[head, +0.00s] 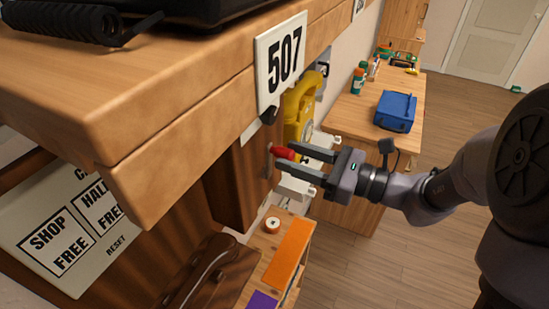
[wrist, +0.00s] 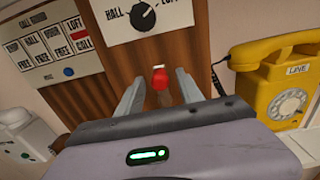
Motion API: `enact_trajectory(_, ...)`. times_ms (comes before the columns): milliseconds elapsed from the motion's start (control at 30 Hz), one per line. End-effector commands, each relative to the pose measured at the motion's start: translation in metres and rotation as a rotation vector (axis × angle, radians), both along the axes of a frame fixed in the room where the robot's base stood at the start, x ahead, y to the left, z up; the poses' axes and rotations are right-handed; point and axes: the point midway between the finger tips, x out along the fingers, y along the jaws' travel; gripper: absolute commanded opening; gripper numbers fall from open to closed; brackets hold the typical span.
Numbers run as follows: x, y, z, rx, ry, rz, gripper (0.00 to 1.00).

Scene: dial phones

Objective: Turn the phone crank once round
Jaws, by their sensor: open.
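The phone crank's red knob (head: 283,152) sticks out from the side of a brown wooden phone box (head: 233,185). In the wrist view the red knob (wrist: 160,79) shows end-on, in front of the wood panel (wrist: 172,62). My gripper (head: 286,156) is open, with one finger on each side of the knob. In the wrist view my gripper (wrist: 158,88) also straddles it, with gaps visible on both sides. The crank's arm is mostly hidden behind the knob.
A selector dial (wrist: 142,17) sits above the crank. A yellow dial phone (head: 300,108) is close beside my gripper; it shows at right in the wrist view (wrist: 286,78). A wooden shelf (head: 150,110) with a 507 plate (head: 281,62) overhangs. A label panel (wrist: 49,50) is at left.

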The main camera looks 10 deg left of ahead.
Motion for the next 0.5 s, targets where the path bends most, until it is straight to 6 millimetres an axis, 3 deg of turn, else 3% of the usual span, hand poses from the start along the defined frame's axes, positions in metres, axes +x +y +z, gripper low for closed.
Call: enact_trajectory(500, -0.018, -0.049, 0.000, 0.000, 0.000, -0.001, 0.44)
